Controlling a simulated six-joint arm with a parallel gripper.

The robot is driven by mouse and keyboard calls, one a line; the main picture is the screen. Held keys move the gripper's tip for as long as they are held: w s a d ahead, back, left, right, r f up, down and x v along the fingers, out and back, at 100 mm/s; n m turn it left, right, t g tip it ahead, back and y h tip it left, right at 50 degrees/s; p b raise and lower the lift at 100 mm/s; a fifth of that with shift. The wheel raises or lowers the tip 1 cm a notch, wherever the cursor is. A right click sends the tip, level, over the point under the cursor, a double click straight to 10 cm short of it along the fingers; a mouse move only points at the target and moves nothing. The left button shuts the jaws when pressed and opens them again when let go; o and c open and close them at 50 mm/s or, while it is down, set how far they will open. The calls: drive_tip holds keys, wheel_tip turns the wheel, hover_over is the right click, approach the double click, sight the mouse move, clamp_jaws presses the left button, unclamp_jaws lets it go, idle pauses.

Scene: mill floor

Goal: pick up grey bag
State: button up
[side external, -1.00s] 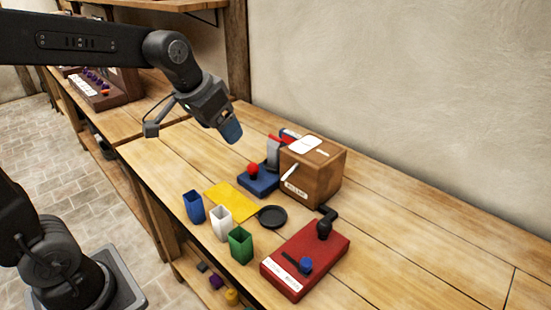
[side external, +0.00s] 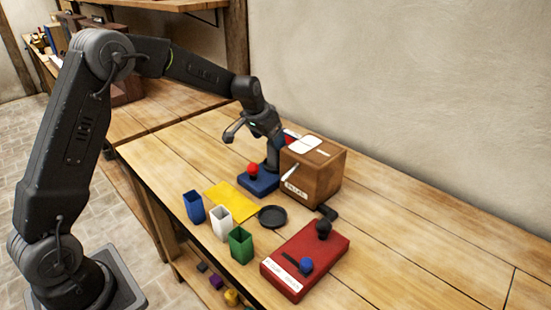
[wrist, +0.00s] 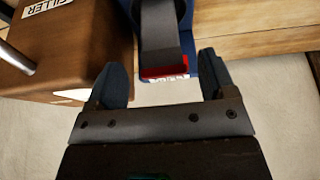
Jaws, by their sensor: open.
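I cannot make out a grey bag for certain. A dark grey upright piece (wrist: 160,35) with a red strip with white marks at its end shows in the wrist view, between and just ahead of my two fingers. In the side view a grey piece (side external: 273,158) stands between the blue device with a red knob (side external: 258,183) and the brown filler box (side external: 316,180). My gripper (side external: 273,137) is low over this spot and hides part of it. In the wrist view my gripper (wrist: 162,77) is open, its blue-grey fingers wide apart, with nothing visibly clamped.
Blue (side external: 194,207), white (side external: 220,222) and green (side external: 240,246) open containers line the bench's front edge by a yellow mat (side external: 230,200). A black dish (side external: 272,217) and a red device (side external: 305,258) lie to the right. The wall is close behind the bench.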

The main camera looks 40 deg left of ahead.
sight(275, 153)
drive_tip(key=x, duration=0.7)
drive_tip(key=shift+w+f, duration=0.2)
drive_tip(key=shift+f, duration=0.1)
drive_tip(key=c, duration=1)
